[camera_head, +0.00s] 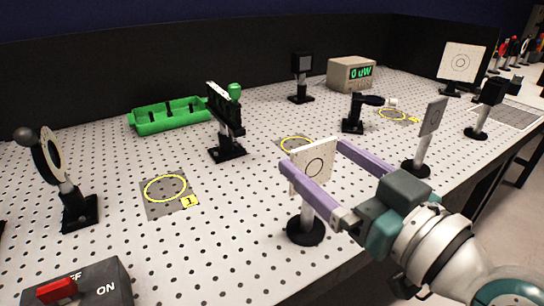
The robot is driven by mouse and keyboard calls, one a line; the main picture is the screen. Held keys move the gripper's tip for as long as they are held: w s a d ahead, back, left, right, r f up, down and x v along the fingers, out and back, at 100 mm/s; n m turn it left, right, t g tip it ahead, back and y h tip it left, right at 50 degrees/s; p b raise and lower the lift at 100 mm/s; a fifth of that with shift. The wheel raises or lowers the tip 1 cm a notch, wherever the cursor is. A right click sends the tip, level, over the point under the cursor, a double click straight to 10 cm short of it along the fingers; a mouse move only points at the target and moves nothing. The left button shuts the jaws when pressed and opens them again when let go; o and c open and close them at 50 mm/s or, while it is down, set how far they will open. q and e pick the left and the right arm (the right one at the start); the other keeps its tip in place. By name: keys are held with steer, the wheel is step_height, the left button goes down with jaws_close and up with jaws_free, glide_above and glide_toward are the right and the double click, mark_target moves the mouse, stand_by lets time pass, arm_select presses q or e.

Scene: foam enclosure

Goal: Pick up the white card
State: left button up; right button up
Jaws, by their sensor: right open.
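A white card (324,164) with a printed circle stands upright on a silver post with a round black base (305,232), near the front edge of the table. My right gripper (313,155) is open, and its two lavender fingers reach to either side of the card. The near finger crosses in front of the card and hides part of it; the far finger is behind its right edge. I cannot tell whether either finger touches it. My left gripper is not in view.
A black mount with a green knob (235,92), a green tray (170,114), a power meter (351,74) and a switch box (95,285) share the perforated table.

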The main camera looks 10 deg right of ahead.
steer(key=x, duration=0.5)
steer(key=shift+w+a+b, duration=0.15)
steer(key=shift+a+b, duration=0.05)
steer(key=shift+b, duration=0.15)
jaws_close()
stand_by(0.5)
